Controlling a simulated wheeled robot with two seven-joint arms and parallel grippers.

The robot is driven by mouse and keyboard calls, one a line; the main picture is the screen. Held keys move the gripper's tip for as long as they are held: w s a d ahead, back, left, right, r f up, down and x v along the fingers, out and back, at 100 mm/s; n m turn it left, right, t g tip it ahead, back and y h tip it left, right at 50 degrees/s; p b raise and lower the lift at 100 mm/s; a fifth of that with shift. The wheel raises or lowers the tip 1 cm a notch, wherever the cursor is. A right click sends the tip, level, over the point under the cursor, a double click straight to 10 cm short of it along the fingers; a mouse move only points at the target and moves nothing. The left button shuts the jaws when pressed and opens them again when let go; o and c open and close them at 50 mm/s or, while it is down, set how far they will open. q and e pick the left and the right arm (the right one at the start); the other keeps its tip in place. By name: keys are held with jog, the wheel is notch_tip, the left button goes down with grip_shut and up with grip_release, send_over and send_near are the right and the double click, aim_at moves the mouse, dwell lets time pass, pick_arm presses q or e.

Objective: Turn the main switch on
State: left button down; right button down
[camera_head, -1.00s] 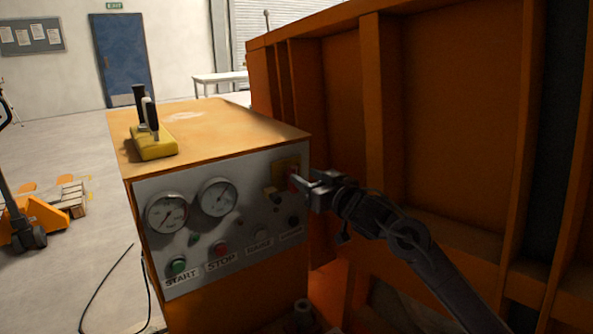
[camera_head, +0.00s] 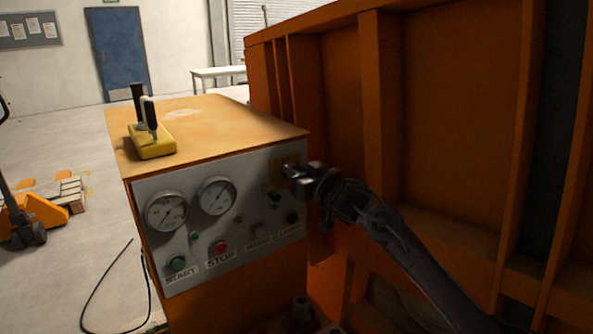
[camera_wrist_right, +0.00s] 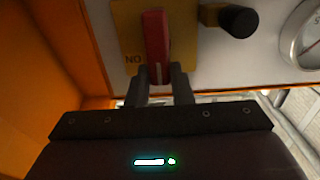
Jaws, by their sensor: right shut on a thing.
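The main switch has a red handle (camera_wrist_right: 156,48) on a yellow plate (camera_wrist_right: 127,40) at the panel's upper right corner. In the wrist view the plate carries lettering that appears upside down. My right gripper (camera_wrist_right: 161,86) is shut on the red handle, one finger on each side of its near end. In the head view the right gripper (camera_head: 287,172) is against the panel's upper right and hides the handle; only part of the yellow plate (camera_head: 278,166) shows. My left gripper is not in view.
The grey panel (camera_head: 240,238) has two gauges, a green START button (camera_head: 177,263) and a red STOP button (camera_head: 220,247). A black knob (camera_wrist_right: 238,21) is beside the switch plate. A yellow device (camera_head: 152,142) stands on the cabinet top. A tall orange wall (camera_head: 450,110) is close on the right.

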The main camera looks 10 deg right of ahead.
jog(key=shift+w+d+r+m+p, duration=0.1)
jog(key=shift+d+m+p, duration=0.1)
jog(key=shift+m+p, duration=1.1)
jog(key=shift+w+d+f+m+p, duration=0.15)
jog(key=shift+d+f+m+p, duration=0.3)
jog(key=shift+m+p, duration=1.8)
jog(key=shift+w+d+f+m+p, duration=0.1)
jog(key=shift+d+f+m+p, duration=0.3)
jog(key=shift+m+p, duration=1.9)
jog(key=shift+w+d+f+m+p, duration=0.2)
jog(key=shift+f+m+p, duration=0.8)
jog(key=shift+m, duration=2.15)
jog(key=shift+r+p, duration=0.3)
jog(key=shift+p, duration=0.05)
jog(key=c, duration=1.3)
grip_release()
jog(key=shift+s, duration=0.1)
